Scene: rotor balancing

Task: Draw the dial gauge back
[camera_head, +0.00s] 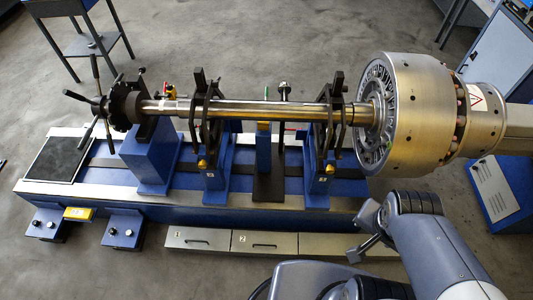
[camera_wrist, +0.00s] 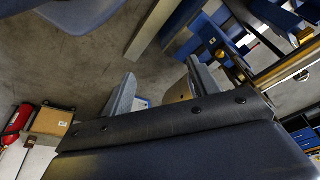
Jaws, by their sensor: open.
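The dial gauge is not clear to me. A slim dark upright with a round top (camera_head: 284,90) stands behind the shaft near the middle of the bench in the head view and may be it. Its base looks like a dark plate between the blue supports. My gripper (camera_head: 364,236) is at the front right of the bench, below the rotor and apart from that upright. It is open and empty. In the wrist view, its two fingers (camera_wrist: 158,88) stand apart with floor between them. I cannot make out the gauge in the wrist view.
A steel shaft (camera_head: 245,110) lies across blue supports, with a large rotor (camera_head: 420,105) at its right end. A handwheel (camera_head: 100,103) is at the left. Numbered drawers (camera_head: 265,244) line the bench front. A blue stand (camera_head: 85,45) is behind left.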

